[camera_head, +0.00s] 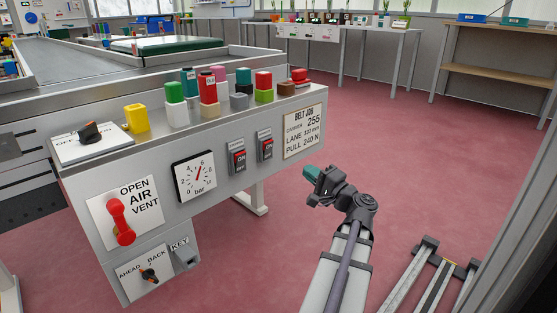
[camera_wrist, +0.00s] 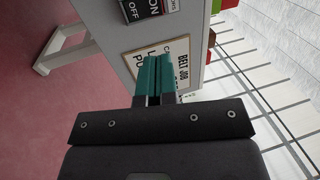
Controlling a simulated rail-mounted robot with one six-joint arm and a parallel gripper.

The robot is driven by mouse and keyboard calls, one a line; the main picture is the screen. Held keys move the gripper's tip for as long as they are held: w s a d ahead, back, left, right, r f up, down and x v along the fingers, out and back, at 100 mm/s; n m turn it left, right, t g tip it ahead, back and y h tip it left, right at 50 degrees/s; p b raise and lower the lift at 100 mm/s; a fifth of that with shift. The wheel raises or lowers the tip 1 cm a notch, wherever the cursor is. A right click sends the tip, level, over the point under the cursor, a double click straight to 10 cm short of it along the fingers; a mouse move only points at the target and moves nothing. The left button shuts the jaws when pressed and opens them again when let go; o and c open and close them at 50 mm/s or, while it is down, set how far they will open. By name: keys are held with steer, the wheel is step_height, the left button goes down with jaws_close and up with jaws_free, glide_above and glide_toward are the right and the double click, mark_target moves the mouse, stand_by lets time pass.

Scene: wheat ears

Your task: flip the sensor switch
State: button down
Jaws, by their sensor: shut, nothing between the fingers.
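Two dark rocker switches with red parts and ON/OFF marks sit on the front of the grey control panel (camera_head: 215,180): a left rocker switch (camera_head: 239,160) and a right rocker switch (camera_head: 266,149). In the wrist view one ON/OFF switch (camera_wrist: 143,9) is partly cut off at the top edge. My gripper (camera_head: 311,174), with teal fingers, is shut and empty, in front of the panel, right of and below the switches. Its fingers (camera_wrist: 153,60) overlap the BELT JOB card in the wrist view.
The BELT JOB card (camera_head: 304,132) is right of the switches. A pressure gauge (camera_head: 194,175), a red AIR VENT lever (camera_head: 121,222), an AHEAD/BACK knob (camera_head: 149,275) and a black rotary knob (camera_head: 90,132) are further left. Open red floor lies right.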

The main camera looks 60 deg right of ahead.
steer(key=shift+w+d, duration=0.2)
steer(key=p, duration=0.3)
glide_toward(270, 144)
steer(key=x, duration=0.7)
steer(key=shift+w+d, duration=0.15)
steer(key=shift+w, duration=0.1)
steer(key=r+p, duration=0.1)
steer(key=p, duration=0.1)
steer(key=g+p, duration=0.1)
steer(key=p, duration=0.1)
steer(key=shift+w+r+y, duration=0.3)
steer(key=shift+w+r, duration=0.05)
steer(key=shift+f+b, duration=0.7)
steer(key=shift+b, duration=0.05)
steer(key=s+a+r+p, duration=0.2)
steer(key=s+r+p, duration=0.1)
steer(key=s, duration=1)
steer(key=shift+s, duration=0.25)
